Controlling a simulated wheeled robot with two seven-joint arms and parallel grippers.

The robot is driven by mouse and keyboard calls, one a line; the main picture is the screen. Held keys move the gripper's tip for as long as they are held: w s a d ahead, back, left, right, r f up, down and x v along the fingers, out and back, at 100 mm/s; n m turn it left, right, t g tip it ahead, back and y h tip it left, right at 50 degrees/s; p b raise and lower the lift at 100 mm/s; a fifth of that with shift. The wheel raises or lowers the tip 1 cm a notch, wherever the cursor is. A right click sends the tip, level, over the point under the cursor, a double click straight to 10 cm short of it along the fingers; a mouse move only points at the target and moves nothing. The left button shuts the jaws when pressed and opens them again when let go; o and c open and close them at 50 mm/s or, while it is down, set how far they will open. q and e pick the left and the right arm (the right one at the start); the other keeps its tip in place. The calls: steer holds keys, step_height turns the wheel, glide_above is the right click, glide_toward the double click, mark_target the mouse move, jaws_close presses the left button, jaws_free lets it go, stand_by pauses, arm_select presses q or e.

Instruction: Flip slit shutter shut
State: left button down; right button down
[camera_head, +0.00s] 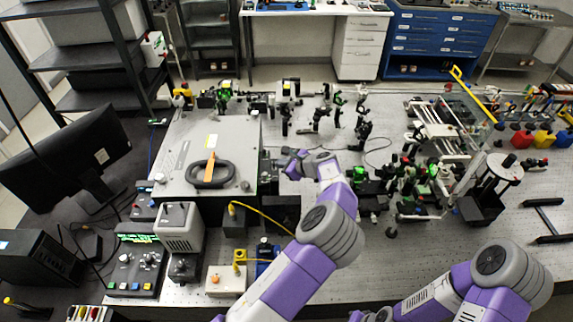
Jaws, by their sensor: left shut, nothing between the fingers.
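The spectrometer is a large grey box (185,150) with a dark handle on its lid, left of centre on the bench. Small dark fittings (268,165) stand at its right side, where my left gripper (286,161) is. The left gripper is shut and empty, its tip close to these fittings. I cannot tell whether it touches them. The slit shutter is too small and too hidden by the gripper to make out, so its position cannot be told. My right arm shows at the lower right, but its gripper is not in view.
Several black optics mounts (362,130) stand right of the box. A crowded optical setup (425,180) with green lights is farther right. A yellow cable (262,217) runs below the left gripper. A control box (136,262) is at the front left. Bare bench lies at front right.

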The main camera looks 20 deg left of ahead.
arm_select(q)
steer(key=shift+w+a+r, duration=0.1)
steer(key=shift+w+a, duration=0.2)
steer(key=shift+w, duration=0.35)
steer(key=shift+w+a+r, duration=0.1)
steer(key=shift+w+a, duration=0.15)
steer(key=shift+w, duration=0.5)
steer(key=shift+r, duration=0.1)
stand_by(1.2)
steer(key=shift+r+p, duration=0.7)
steer(key=shift+p, duration=0.1)
